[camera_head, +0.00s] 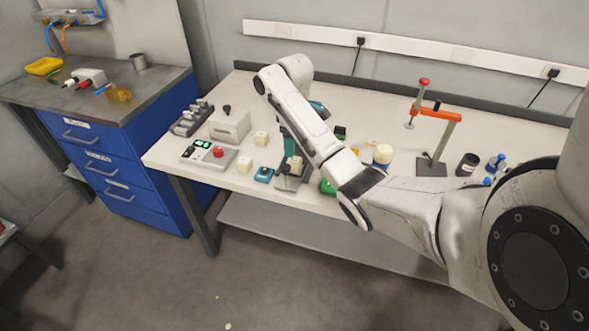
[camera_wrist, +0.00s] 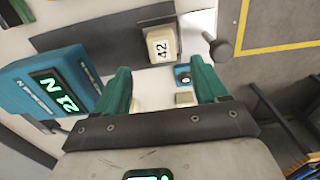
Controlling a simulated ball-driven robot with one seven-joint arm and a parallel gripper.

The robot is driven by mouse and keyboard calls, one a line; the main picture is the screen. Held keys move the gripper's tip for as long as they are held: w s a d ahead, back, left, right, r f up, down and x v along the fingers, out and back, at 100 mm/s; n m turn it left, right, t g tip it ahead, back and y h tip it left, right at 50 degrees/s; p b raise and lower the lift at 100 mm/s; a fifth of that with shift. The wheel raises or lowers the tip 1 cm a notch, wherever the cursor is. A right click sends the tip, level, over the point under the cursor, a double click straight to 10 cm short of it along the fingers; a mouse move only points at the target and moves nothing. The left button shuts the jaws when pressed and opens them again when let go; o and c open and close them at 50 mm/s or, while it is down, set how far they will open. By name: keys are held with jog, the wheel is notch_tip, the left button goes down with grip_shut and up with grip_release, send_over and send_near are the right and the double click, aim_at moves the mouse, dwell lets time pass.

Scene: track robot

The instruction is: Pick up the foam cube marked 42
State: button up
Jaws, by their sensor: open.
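The cream foam cube marked 42 (camera_wrist: 161,47) shows in the wrist view on a grey plate (camera_wrist: 125,48), just beyond my fingertips. My gripper (camera_wrist: 161,68) is open, with one green finger to the left and one to the right of the line to the cube. No contact between finger and cube shows. In the head view my gripper (camera_head: 291,148) points down above a pale cube (camera_head: 295,163) on a small grey fixture, which seems to be the same cube. My arm partly hides this area.
A teal device (camera_wrist: 48,85) with a lit display reading 21 N lies left of the fingers. A grey knob (camera_wrist: 221,49) stands right of the cube. Other pale cubes (camera_head: 262,138) (camera_head: 244,164), a control box with a red button (camera_head: 218,152) and an orange-armed stand (camera_head: 436,115) are on the table.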

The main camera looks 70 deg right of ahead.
aim_at(294, 160)
notch_tip(294, 160, down, 8)
jog(key=shift+s+a+r+p, duration=0.1)
jog(key=shift+a+r+p, duration=0.05)
jog(key=shift+p, duration=0.45)
jog(key=shift+c, duration=0.3)
jog(key=c, duration=1)
jog(key=shift+o, duration=0.2)
